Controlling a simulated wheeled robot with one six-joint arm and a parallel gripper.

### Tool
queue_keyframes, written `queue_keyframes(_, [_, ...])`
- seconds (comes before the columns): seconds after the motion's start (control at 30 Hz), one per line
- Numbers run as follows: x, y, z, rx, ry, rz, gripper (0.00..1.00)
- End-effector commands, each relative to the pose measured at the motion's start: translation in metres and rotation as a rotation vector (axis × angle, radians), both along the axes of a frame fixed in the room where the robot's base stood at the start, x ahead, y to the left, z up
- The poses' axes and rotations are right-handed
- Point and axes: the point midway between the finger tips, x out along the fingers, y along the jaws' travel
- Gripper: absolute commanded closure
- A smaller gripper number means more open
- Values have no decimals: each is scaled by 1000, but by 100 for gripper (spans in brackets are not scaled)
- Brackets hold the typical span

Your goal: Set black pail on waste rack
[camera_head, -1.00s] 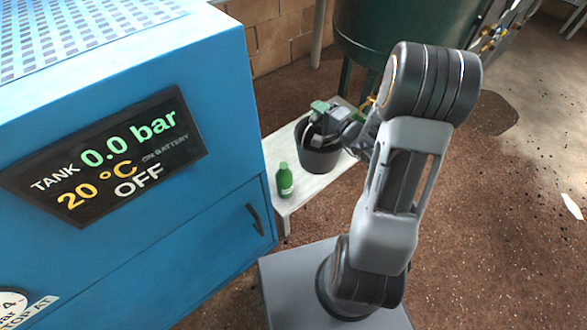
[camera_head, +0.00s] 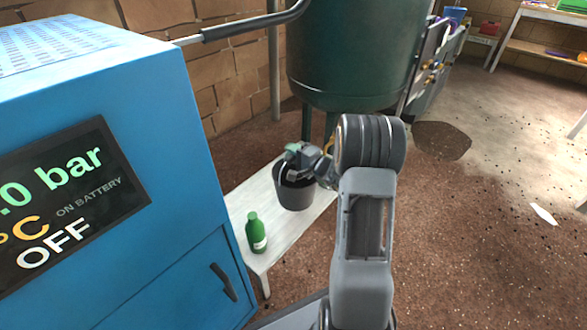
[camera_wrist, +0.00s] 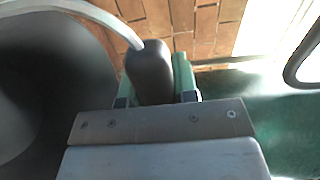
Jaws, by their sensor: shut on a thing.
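The black pail (camera_head: 296,193) is upright at the white bench in the head view; I cannot tell whether its base touches the bench top. In the wrist view, the pail (camera_wrist: 60,95) fills the left side and its pale wire handle (camera_wrist: 85,12) arches over it. My gripper (camera_wrist: 154,85) is shut on the dark grip of that handle, with a green finger on each side. In the head view my gripper (camera_head: 297,157) is small, above the pail's rim. The waste rack cannot be identified for sure; shelving (camera_head: 548,14) shows at the upper right.
A green bottle (camera_head: 256,233) stands on the bench (camera_head: 250,192) near the pail. A blue cabinet (camera_head: 170,235) with a display is close on the left. A large dark green tank (camera_head: 350,55) stands behind the bench. Open floor (camera_head: 480,220) lies to the right.

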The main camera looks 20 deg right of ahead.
Motion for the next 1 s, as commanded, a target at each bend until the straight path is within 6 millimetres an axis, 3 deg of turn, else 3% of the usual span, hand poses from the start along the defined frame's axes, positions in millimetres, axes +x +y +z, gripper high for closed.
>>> queue_keyframes(0.03, [5, -3, -13, 1, 2, 0, 100])
queue_keyframes(0.2, [19, -13, -33, 1, 2, 0, 100])
queue_keyframes(0.57, [30, -21, -47, 0, 1, 1, 100])
queue_keyframes(0.83, [35, -25, -79, 2, 2, 1, 100])
queue_keyframes(1.0, [36, -25, -84, 0, -1, 1, 100])
